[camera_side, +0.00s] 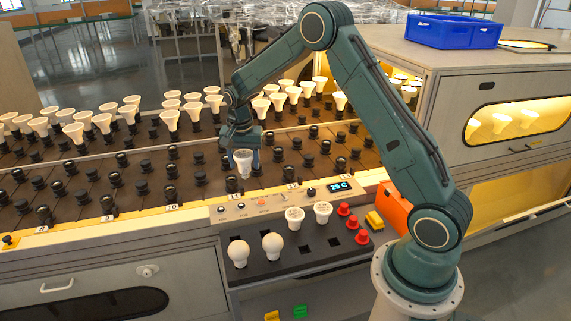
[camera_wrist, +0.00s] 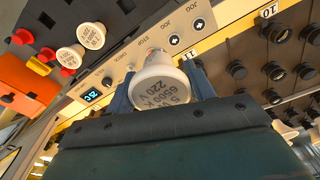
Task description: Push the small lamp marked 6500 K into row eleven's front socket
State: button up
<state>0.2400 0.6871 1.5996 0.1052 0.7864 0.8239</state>
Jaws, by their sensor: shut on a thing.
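My gripper (camera_side: 243,146) is shut on a small white lamp (camera_side: 243,161); in the wrist view the lamp (camera_wrist: 163,86) sits between the blue fingers (camera_wrist: 160,76), and its face reads 6500 K and 220 V. In the side view it hangs close above the front end of the row marked 11 (camera_side: 234,197). The black front socket (camera_side: 232,184) of that row shows just below and left of the lamp. Whether the lamp touches a socket cannot be told. In the wrist view the 11 label (camera_wrist: 193,73) is beside the lamp, which hides what lies behind it.
A dark tray (camera_side: 320,250) at the front holds two round bulbs (camera_side: 254,249) and two marked lamps (camera_side: 309,214). Many white lamps (camera_side: 170,119) fill the back rows. A blue crate (camera_side: 454,31) sits on the cabinet.

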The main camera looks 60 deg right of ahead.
jog(key=w+d+f+n, duration=0.4)
jog(key=w+d+n, duration=0.5)
jog(key=w, duration=0.5)
jog(key=shift+w+d+t+y, duration=0.3)
jog(key=shift+d+t, duration=0.1)
jog(key=shift+d, duration=0.1)
jog(key=shift+f, duration=0.1)
jog(key=shift+f, duration=0.15)
jog(key=shift+f, duration=2.25)
jog(key=shift+f, duration=2)
jog(key=o, duration=1.1)
